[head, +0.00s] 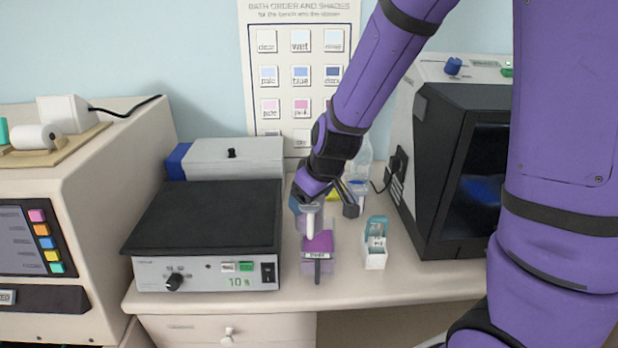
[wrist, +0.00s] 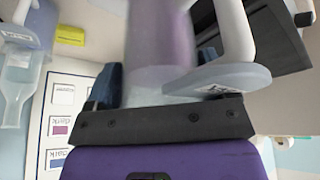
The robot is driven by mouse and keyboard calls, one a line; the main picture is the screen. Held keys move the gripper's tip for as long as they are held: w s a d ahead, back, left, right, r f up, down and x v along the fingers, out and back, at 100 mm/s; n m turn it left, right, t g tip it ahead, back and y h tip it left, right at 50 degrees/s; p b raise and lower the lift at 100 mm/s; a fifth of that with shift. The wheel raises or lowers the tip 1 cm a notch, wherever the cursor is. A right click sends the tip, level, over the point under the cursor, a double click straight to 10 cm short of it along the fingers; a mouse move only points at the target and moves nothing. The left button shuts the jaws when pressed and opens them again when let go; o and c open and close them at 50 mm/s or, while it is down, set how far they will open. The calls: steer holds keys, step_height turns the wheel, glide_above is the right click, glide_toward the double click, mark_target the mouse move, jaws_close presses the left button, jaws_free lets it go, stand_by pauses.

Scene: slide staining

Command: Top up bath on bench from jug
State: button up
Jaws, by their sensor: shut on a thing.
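My gripper (head: 322,202) is shut on a pale, see-through jug (head: 310,222) above the front of the bench. In the wrist view, the jug (wrist: 160,45) sits between the dark blue fingers (wrist: 158,85), with purple showing through its wall and a thick pale handle (wrist: 236,30) to the right. A small labelled bath (head: 318,256) with purple in it stands below the jug in the head view. The jug and bath overlap there, so I cannot tell whether they touch. No stream of liquid is clearly visible. The jug's mouth is hidden.
A hotplate-like box with a black top (head: 205,225) stands left of the bath. A small clear holder with a teal handle (head: 376,252) stands close on the right, before a dark-fronted machine (head: 455,170). A clear bottle (head: 361,160) is behind. A shade chart (head: 300,65) hangs on the wall.

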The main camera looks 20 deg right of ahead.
steer(key=shift+s+a, duration=0.2)
steer(key=shift+s, duration=1)
steer(key=shift+s+a+r+g+y, duration=0.15)
steer(key=shift+r+g+y, duration=0.4)
steer(key=shift+g+y, duration=0.5)
steer(key=shift+s+a+r+m+g+y, duration=0.1)
steer(key=shift+m+g+y, duration=0.2)
steer(key=shift+g+y, duration=0.45)
steer(key=shift+a+r+m+g+y, duration=0.1)
steer(key=shift+m+g+y, duration=0.2)
steer(key=shift+g+y, duration=0.35)
steer(key=shift+f+y, duration=0.1)
steer(key=shift+y, duration=0.15)
steer(key=shift+g+y, duration=0.25)
steer(key=shift+y, duration=0.25)
steer(key=shift+f, duration=0.1)
steer(key=shift+g+y, duration=0.3)
steer(key=shift+y, duration=0.1)
steer(key=shift+d+f+m, duration=0.1)
steer(key=shift+f+m, duration=0.05)
steer(key=shift+m, duration=0.15)
steer(key=shift+f+g+y, duration=0.1)
steer(key=shift+g+y, duration=0.2)
steer(key=shift+y, duration=0.2)
